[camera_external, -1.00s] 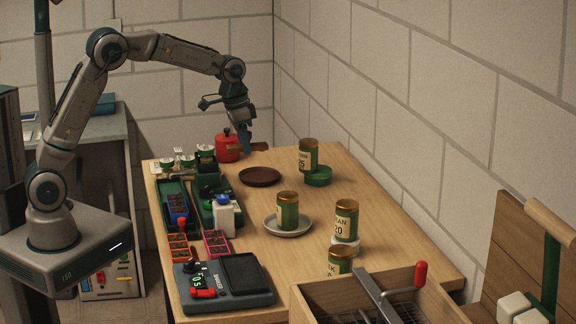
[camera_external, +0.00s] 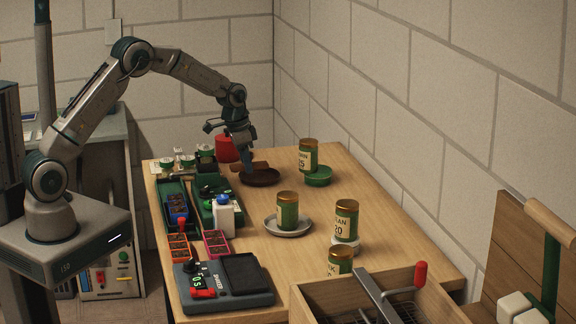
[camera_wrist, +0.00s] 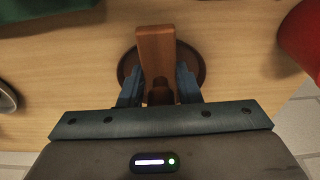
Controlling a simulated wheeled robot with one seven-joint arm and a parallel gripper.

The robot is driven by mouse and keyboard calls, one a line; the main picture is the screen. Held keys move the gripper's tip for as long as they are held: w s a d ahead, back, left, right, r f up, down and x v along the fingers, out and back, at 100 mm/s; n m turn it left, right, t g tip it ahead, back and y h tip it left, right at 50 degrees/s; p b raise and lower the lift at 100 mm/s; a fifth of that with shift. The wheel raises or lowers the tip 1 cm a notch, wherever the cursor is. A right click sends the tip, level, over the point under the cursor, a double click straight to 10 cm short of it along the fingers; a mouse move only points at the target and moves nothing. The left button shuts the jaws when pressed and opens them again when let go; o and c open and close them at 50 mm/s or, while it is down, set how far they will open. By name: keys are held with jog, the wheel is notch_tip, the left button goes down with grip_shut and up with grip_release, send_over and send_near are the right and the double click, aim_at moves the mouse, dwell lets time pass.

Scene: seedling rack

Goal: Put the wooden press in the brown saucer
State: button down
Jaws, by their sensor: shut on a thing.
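The brown saucer (camera_external: 262,181) is a dark round dish near the back of the wooden table. My gripper (camera_external: 246,168) is low over it, shut on the wooden press. The wooden press (camera_wrist: 156,55) is a reddish-brown block with a darker knob or handle between my fingers (camera_wrist: 158,90). In the wrist view the brown saucer (camera_wrist: 198,66) lies under the press and shows on both sides of it. I cannot tell whether the press touches the saucer.
A red container (camera_external: 226,149) stands just left of my gripper. A labelled jar (camera_external: 308,155) and a green lid-like dish (camera_external: 318,178) are to the right. Green trays (camera_external: 176,212) line the left edge. A jar on a grey saucer (camera_external: 288,234) stands nearer the front.

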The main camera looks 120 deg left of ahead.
aim_at(238, 165)
jog(key=shift+f, duration=0.2)
jog(key=shift+f+b, duration=0.55)
jog(key=shift+f, duration=0.05)
jog(key=c, duration=1.1)
grip_release()
jog(key=shift+o, duration=0.2)
jog(key=shift+r, duration=0.15)
jog(key=shift+r+p, duration=0.2)
jog(key=shift+p, duration=0.15)
notch_tip(238, 165, up, 12)
jog(key=s+d, duration=0.1)
jog(key=shift+s+d+r+b, duration=0.15)
jog(key=shift+s+d+b, duration=0.2)
jog(key=shift+b, duration=0.1)
